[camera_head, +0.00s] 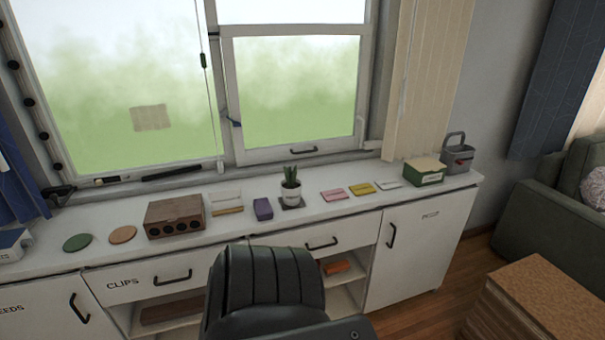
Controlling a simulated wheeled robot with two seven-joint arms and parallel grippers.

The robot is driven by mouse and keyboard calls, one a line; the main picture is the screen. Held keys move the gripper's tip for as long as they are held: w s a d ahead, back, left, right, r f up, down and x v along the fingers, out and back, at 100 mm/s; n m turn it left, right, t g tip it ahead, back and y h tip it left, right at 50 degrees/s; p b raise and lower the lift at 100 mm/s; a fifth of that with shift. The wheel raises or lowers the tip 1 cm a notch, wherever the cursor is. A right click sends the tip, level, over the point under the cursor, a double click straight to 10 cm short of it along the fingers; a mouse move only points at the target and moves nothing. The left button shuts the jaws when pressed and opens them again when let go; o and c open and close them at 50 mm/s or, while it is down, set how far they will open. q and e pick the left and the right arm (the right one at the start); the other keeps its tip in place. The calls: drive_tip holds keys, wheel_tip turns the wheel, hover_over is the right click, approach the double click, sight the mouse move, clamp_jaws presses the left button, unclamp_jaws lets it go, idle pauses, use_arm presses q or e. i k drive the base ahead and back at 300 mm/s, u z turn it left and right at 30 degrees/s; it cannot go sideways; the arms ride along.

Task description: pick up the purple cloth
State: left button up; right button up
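A small purple block-shaped item (263,209) lies on the white countertop (335,207), just left of the potted plant. It may be the purple cloth folded up, but it is too small to be sure of its material. Its top and front show, and nothing covers it.
A small potted plant (291,188) stands close on its right, and a brown wooden box (174,217) stands to its left. Pink (333,195) and yellow (362,189) flat items lie further right.

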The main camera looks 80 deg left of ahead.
sight(262, 207)
drive_tip(key=u, duration=0.3)
drive_tip(key=i, duration=0.95)
drive_tip(key=u, duration=1.45)
drive_tip(key=i, duration=0.7)
drive_tip(key=u, duration=0.8)
